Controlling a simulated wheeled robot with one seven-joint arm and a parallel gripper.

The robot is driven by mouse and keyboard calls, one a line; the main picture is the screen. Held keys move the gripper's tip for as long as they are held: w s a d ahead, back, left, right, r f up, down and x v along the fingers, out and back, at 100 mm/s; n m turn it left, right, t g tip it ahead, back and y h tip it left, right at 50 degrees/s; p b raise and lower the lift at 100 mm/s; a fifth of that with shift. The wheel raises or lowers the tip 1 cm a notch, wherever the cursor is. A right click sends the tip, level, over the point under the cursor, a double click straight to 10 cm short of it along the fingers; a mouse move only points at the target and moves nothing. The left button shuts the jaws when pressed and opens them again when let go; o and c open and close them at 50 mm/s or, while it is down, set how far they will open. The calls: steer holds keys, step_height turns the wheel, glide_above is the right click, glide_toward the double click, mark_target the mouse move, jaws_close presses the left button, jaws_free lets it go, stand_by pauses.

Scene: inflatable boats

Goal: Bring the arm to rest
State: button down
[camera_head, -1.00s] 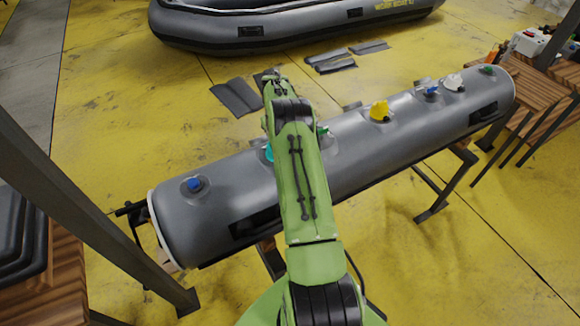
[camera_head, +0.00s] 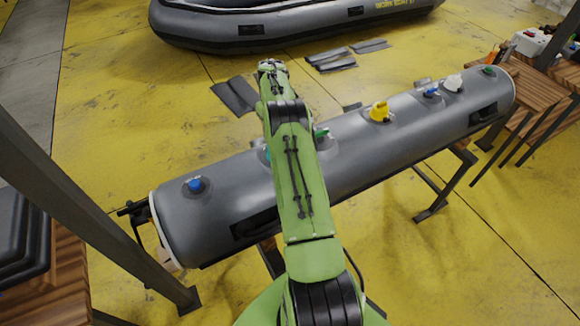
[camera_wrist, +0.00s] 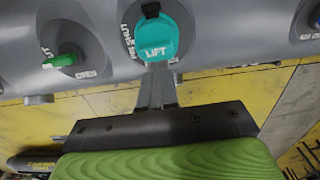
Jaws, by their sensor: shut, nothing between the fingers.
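My green arm (camera_head: 298,190) reaches forward over the grey inflatable tube (camera_head: 225,190) in the head view. Its far end stands above the tube, and my gripper is hidden there. In the wrist view my gripper (camera_wrist: 157,75) is shut and empty, its thin grey fingers pointing at the teal cap marked LIFT (camera_wrist: 157,42). The fingertips overlap the cap's lower edge in the picture; I cannot tell whether they touch it. A green valve (camera_wrist: 62,60) sits to the left in the wrist view. In the head view the teal cap is mostly hidden behind my arm.
The tube also carries a blue cap (camera_head: 195,184), a yellow cap (camera_head: 379,111) and a white cap (camera_head: 452,82). Wooden benches stand left (camera_head: 62,270) and right (camera_head: 535,90). A dark post (camera_head: 80,205) slants on the left. An inflatable boat (camera_head: 290,30) lies behind on yellow floor.

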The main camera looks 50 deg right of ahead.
steer(key=shift+r, duration=0.8)
steer(key=shift+s+d+r, duration=0.1)
steer(key=shift+s+d, duration=0.05)
steer(key=shift+s, duration=0.2)
